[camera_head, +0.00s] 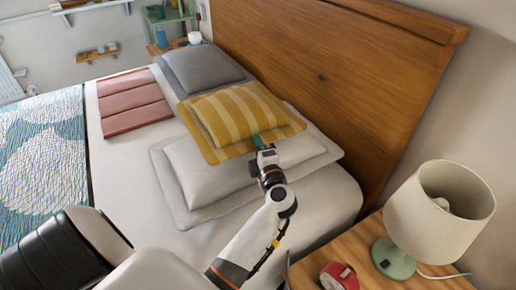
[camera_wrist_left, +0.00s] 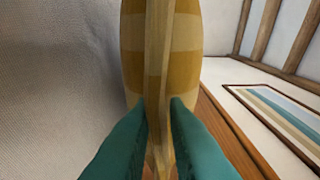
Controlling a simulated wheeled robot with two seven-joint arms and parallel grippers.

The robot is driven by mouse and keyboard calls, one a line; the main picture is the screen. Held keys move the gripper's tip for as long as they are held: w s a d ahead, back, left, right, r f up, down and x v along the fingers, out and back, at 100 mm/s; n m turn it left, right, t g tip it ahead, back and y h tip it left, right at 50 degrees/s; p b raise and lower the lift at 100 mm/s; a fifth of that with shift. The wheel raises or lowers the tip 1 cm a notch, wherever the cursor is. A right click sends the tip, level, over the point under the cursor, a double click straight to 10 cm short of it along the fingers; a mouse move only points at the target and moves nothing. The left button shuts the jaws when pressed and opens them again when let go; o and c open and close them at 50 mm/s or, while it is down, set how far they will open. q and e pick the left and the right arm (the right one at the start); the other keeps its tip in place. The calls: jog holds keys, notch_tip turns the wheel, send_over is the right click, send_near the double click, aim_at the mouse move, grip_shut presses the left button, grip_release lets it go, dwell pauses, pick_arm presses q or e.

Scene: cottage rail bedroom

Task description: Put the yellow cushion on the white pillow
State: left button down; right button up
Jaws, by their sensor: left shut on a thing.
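The yellow striped cushion (camera_head: 238,115) lies tilted over the far part of the white pillow (camera_head: 196,176) in the head view, overlapping it. My left gripper (camera_head: 264,141) reaches in from below and is shut on the cushion's near edge. In the left wrist view the two green fingers (camera_wrist_left: 160,135) pinch the edge of the yellow cushion (camera_wrist_left: 160,50). Whether the cushion rests its weight on the pillow, I cannot tell. The cushion hides part of the white pillow. My right gripper is not in view.
A grey pillow (camera_head: 203,68) lies beyond the cushion. A folded red cloth (camera_head: 133,103) lies on the bed at the left. The wooden headboard (camera_head: 330,80) rises behind the pillows. A lamp (camera_head: 438,212) and a red clock (camera_head: 339,277) stand on the nightstand at the lower right.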

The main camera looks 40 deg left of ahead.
pick_arm(q)
jog(key=shift+f, duration=0.2)
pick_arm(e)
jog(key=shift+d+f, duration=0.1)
pick_arm(q)
jog(key=shift+f, duration=0.6)
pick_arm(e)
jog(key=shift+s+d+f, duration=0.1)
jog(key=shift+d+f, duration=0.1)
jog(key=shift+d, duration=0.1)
pick_arm(q)
jog(key=c, duration=1.4)
grip_release()
